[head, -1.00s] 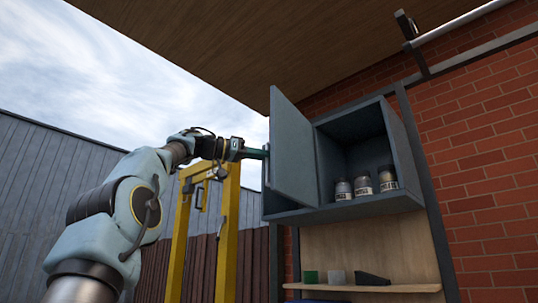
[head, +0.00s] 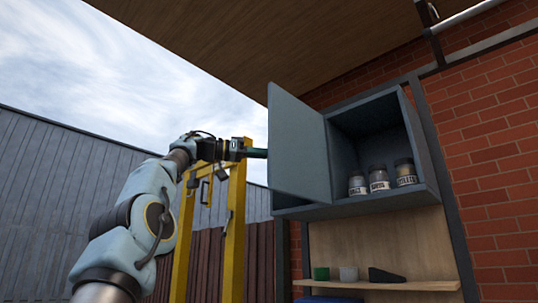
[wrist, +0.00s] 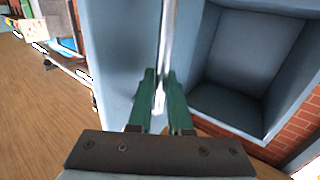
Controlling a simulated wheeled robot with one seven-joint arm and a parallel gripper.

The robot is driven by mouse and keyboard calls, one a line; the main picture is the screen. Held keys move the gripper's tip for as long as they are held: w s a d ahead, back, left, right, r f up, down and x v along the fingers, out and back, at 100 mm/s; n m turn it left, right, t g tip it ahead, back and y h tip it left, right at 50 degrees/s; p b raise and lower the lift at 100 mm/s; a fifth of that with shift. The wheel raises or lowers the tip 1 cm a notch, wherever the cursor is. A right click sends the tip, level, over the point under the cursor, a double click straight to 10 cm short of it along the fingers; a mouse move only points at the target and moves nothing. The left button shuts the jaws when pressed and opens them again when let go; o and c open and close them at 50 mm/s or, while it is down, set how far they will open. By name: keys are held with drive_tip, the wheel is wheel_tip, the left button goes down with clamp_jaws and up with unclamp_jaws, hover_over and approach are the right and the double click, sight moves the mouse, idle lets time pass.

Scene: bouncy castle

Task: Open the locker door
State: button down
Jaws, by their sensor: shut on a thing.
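The locker (head: 405,150) is a blue-grey wall box with its door (head: 297,145) standing open, swung out to the left. Its interior shows to the right of the door. In the wrist view, a pale upright handle bar (wrist: 166,35) lies between the green fingers of my gripper (wrist: 160,88), which are shut on it. The blue-grey locker interior (wrist: 245,60) shows to the right. In the head view my gripper (head: 260,153) reaches the door from the left; its fingertips are partly hidden by the door.
A brick wall (head: 495,150) is on the right and a wooden roof (head: 270,40) above.

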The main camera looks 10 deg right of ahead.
drive_tip(key=c, duration=0.8)
unclamp_jaws()
drive_tip(key=shift+c, duration=0.2)
drive_tip(key=a, duration=1)
drive_tip(key=shift+w+a, duration=0.15)
drive_tip(key=shift+a, duration=0.25)
